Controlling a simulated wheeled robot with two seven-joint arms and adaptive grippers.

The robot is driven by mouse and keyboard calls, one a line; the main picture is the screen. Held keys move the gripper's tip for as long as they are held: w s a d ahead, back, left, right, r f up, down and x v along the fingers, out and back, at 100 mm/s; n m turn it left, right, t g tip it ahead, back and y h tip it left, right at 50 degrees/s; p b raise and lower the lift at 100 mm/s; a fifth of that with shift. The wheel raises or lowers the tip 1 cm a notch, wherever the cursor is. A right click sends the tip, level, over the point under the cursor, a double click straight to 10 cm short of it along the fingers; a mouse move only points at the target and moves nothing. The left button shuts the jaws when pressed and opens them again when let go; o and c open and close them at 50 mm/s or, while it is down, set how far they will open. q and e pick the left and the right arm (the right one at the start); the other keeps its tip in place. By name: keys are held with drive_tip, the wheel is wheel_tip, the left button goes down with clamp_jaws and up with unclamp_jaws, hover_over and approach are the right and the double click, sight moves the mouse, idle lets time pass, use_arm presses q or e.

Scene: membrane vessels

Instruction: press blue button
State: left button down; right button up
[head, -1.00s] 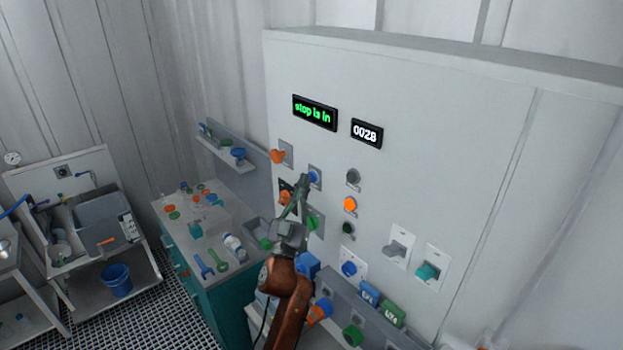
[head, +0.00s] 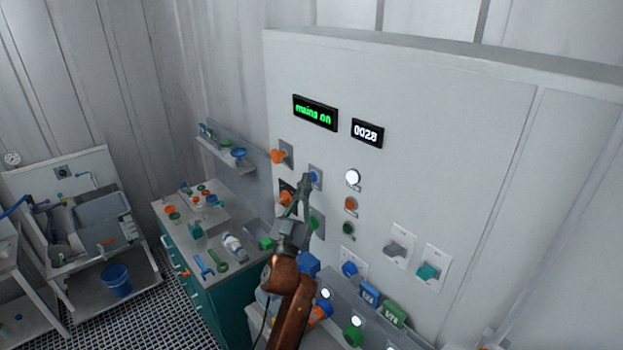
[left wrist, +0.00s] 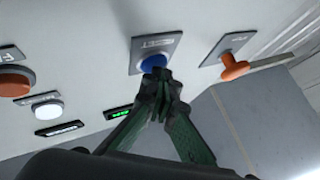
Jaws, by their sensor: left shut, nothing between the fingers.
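A small blue button (head: 314,177) sits on a grey plate on the upright white panel, below the green-lettered display. In the left wrist view, the blue button (left wrist: 152,63) is at the upper middle, with a label on its plate. My left gripper (head: 305,181) is shut and empty, its tips just below and left of the button. In the left wrist view the closed fingertips (left wrist: 159,76) overlap the button's lower edge. I cannot tell whether they touch it. My right gripper is not in view.
An orange handle (head: 278,157) sticks out left of the button. A lit white lamp (head: 352,177) and a dim orange lamp (head: 351,204) are to the right. The display (head: 315,112) reads "mains on". A blue knob (head: 349,269) sits lower down. A teal bench (head: 221,305) stands left.

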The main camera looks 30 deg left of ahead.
use_arm(q)
drive_tip(key=shift+s+a+p, duration=0.35)
drive_tip(key=shift+s+p, duration=0.05)
drive_tip(key=shift+s, duration=0.35)
drive_tip(key=s, duration=0.1)
drive_tip(key=s+a+p, duration=0.1)
drive_tip(key=s, duration=0.1)
drive_tip(key=s+a+p, duration=0.1)
drive_tip(key=shift+s, duration=0.3)
drive_tip(key=shift+f, duration=0.1)
idle(0.6)
